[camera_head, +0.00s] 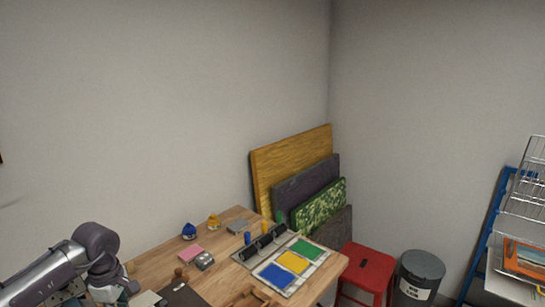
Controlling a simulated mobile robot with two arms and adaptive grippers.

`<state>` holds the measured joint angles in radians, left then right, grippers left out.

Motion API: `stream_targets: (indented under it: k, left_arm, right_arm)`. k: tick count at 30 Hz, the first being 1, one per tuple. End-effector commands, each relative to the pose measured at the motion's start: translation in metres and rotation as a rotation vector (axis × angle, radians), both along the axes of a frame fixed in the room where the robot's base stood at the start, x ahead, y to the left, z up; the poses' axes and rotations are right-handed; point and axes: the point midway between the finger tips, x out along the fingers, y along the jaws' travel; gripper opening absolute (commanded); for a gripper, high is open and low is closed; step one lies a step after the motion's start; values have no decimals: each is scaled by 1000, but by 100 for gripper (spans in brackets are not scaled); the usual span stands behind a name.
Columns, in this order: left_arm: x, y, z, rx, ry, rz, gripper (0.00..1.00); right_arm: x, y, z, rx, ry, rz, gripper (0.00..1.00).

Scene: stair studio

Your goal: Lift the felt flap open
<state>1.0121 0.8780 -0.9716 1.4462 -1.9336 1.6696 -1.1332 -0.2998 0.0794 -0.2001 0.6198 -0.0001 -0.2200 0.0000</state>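I cannot tell which panel, if any, is a felt flap, or whether one is lifted. A small pink square (191,252) lies further left; its material is unclear. My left arm comes in at the bottom left, short of the board, and its fingers do not show. My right gripper is out of view.
The wooden table (146,264) also holds a blue bottle (189,231), a yellow bottle (214,222), a grey block (238,226) and a dark flat piece (184,294). Large panels (290,162) lean behind it. A red stool (367,266) and grey bin (420,273) stand right.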

Motion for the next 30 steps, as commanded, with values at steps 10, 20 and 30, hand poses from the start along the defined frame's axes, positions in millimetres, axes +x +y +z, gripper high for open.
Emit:
stream_targets:
  k: [10,20,30]
  left_arm:
    - [7,7,11,2,-5,4,11]
    - [13,15,21,2,-7,3,12]
    - [22,25,31,3,-7,3,13]
  right_arm:
    - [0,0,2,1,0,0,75]
    - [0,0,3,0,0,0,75]
    - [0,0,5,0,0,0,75]
